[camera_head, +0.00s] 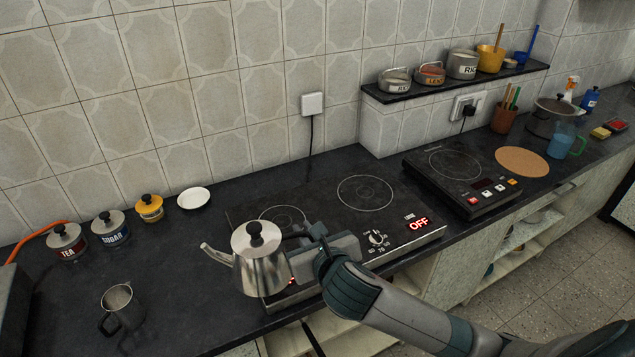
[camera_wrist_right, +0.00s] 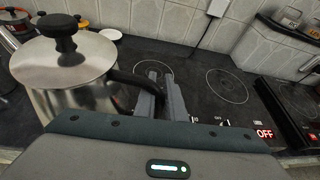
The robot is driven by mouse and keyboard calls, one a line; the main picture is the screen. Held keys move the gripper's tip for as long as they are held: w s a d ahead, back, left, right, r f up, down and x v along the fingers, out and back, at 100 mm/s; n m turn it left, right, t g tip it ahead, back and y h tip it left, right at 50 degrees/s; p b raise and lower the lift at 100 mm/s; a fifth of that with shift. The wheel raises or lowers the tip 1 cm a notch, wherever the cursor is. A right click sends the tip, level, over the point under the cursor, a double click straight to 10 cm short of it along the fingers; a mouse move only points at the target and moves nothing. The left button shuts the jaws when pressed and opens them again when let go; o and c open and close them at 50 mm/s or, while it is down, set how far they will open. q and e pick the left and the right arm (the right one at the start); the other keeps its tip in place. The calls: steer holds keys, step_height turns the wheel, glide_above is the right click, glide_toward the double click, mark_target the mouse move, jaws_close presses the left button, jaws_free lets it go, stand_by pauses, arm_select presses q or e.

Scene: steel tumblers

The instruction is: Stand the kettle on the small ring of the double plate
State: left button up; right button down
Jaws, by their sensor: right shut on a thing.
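The steel kettle (camera_head: 262,268), with a black knob and its spout to the left, is upright at the front left of the double plate (camera_head: 325,222). It also shows in the right wrist view (camera_wrist_right: 62,72). My right gripper (camera_head: 306,238) is shut on its black handle (camera_wrist_right: 125,84). I cannot tell for sure how far the kettle base is above the surface. The small ring (camera_head: 284,212) is the plate's left ring, behind the kettle and partly hidden in the head view. The large ring (camera_head: 365,187) is bare. My left gripper is not in view.
A single hotplate (camera_head: 456,172) stands to the right, a cork mat (camera_head: 521,161) beyond it. The left front counter is largely clear.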

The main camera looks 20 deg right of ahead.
steer(key=w+d+r+m+g+h+p, duration=0.1)
steer(key=w+d+r+m+h+p, duration=0.1)
steer(key=w+d+p, duration=0.3)
steer(key=w+d+r+m+h+p, duration=0.1)
steer(key=w+d+r, duration=0.1)
steer(key=w, duration=0.5)
steer(key=w+d+f+m+h+p, duration=0.2)
steer(key=w+d+f+p, duration=0.2)
steer(key=f, duration=0.3)
steer(key=shift+w+g+p, duration=0.3)
steer(key=shift+w+p, duration=0.15)
steer(key=shift+p, duration=0.4)
steer(key=shift+r, duration=0.1)
steer(key=shift+a+f+b, duration=0.15)
steer(key=shift+f+b, duration=0.2)
steer(key=shift+f, duration=2)
steer(key=shift+f+p, duration=0.1)
steer(key=shift+p, duration=0.2)
